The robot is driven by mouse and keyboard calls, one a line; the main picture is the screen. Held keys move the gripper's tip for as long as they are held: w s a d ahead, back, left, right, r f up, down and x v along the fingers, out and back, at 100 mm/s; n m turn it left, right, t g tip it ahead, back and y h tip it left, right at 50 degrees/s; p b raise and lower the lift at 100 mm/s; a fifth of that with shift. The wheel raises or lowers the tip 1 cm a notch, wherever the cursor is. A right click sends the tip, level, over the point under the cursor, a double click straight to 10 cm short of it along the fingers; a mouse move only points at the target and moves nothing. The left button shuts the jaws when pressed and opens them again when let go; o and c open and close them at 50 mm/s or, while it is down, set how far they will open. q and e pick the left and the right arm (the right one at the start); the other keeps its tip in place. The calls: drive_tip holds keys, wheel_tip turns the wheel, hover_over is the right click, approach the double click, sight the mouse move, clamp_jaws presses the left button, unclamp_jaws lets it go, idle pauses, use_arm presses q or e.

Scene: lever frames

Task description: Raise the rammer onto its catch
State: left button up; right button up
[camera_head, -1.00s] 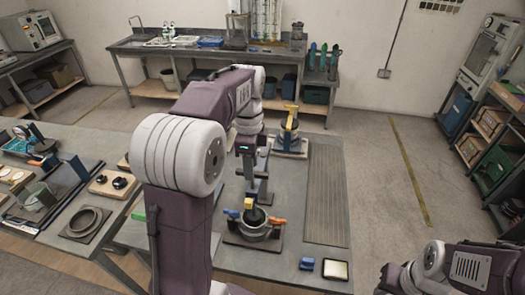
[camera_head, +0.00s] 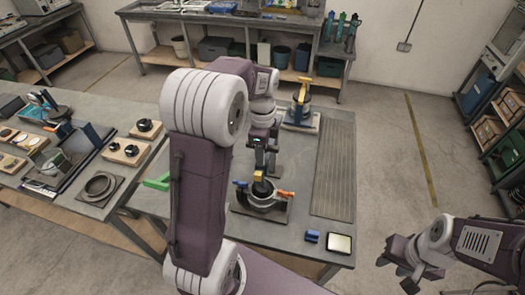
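A round metal mould (camera_head: 262,203) with a blue and an orange side handle stands on a base plate on the near bench. A dark rounded piece with a yellow block (camera_head: 259,175) sits above its middle; this looks like the rammer, though I cannot be sure. My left gripper (camera_head: 263,160) points down just above and behind the yellow block. I cannot tell whether it touches anything; its fingers are too small and dark to read. No catch can be made out. My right gripper (camera_head: 396,275) hangs empty at the lower right, fingers apart, clear of the bench.
A device with a yellow top (camera_head: 301,92) stands at the bench's back. A ribbed mat (camera_head: 333,165) lies to the right. A small blue block (camera_head: 312,236) and white-topped tray (camera_head: 340,243) lie in front. A cluttered bench (camera_head: 100,205) is on the left.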

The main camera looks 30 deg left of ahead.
use_arm(q)
drive_tip(key=shift+s, duration=0.15)
drive_tip(key=shift+c, duration=0.6)
clamp_jaws()
idle(0.6)
